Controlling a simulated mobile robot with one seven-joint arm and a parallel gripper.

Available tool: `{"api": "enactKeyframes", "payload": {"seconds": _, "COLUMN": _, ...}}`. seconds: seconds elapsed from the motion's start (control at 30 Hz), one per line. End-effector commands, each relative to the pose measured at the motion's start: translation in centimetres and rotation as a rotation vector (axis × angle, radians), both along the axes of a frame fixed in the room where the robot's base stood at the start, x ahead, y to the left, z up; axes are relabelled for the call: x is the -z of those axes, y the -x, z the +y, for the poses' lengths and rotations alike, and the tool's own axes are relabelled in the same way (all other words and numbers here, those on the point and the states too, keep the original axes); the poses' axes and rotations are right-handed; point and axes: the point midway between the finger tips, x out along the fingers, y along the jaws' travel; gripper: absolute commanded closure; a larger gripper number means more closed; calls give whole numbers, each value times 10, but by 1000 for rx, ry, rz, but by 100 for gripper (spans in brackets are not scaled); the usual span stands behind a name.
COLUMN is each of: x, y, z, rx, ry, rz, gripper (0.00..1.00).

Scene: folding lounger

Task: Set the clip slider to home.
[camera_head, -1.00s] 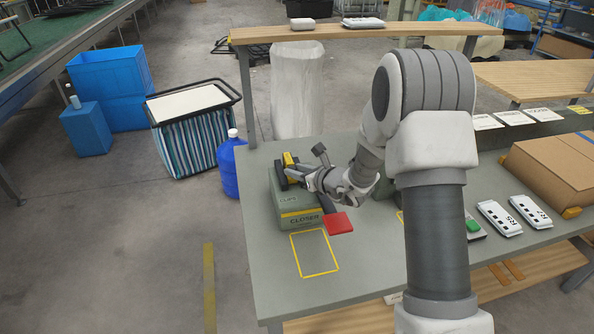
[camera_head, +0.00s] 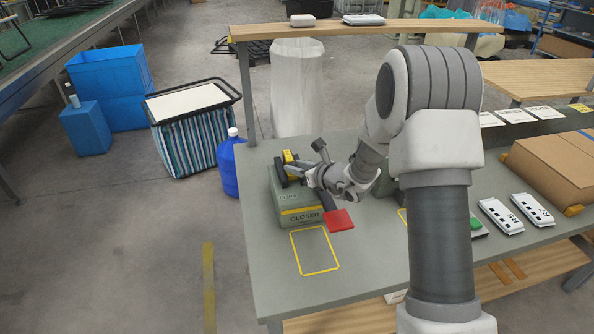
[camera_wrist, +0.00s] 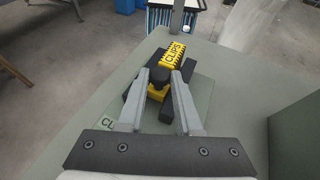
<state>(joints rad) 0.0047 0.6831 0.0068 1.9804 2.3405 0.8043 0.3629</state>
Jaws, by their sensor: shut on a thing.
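The clip slider is a yellow block with black stripes and the word CLIPS; it shows in the wrist view (camera_wrist: 173,55) and in the head view (camera_head: 289,157). It sits on black rails on top of the grey-green box marked CLOSER (camera_head: 291,208). The exact rail position of the slider is hard to read.
A red flat pad (camera_head: 339,220) sticks out at the box's right front. A yellow outlined rectangle (camera_head: 316,250) on the table (camera_head: 275,283) is empty. White devices (camera_head: 501,216) and a cardboard box (camera_head: 550,165) lie at the right. A wooden shelf (camera_head: 400,29) spans the back.

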Motion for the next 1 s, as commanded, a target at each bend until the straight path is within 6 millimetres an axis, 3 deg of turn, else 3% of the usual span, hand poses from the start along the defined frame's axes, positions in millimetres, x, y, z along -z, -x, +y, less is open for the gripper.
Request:
{"api": "enactKeyframes", "payload": {"seconds": 0.27, "x": 0, "y": -1, "z": 0, "rx": 1, "ry": 1, "rz": -1, "gripper": 100}}
{"api": "enactKeyframes", "payload": {"seconds": 0.3, "x": 0, "y": -1, "z": 0, "rx": 1, "ry": 1, "rz": -1, "gripper": 65}}
{"api": "enactKeyframes", "payload": {"seconds": 0.47, "x": 0, "y": -1, "z": 0, "rx": 0, "ry": 1, "rz": -1, "gripper": 36}}
{"api": "enactKeyframes", "payload": {"seconds": 0.83, "x": -2, "y": 2, "z": -2, "rx": 1, "ry": 1, "rz": -1, "gripper": 36}}
{"api": "enactKeyframes", "payload": {"seconds": 1.0, "x": -11, "y": 20, "z": -15, "rx": 3, "ry": 1, "rz": -1, "gripper": 36}}
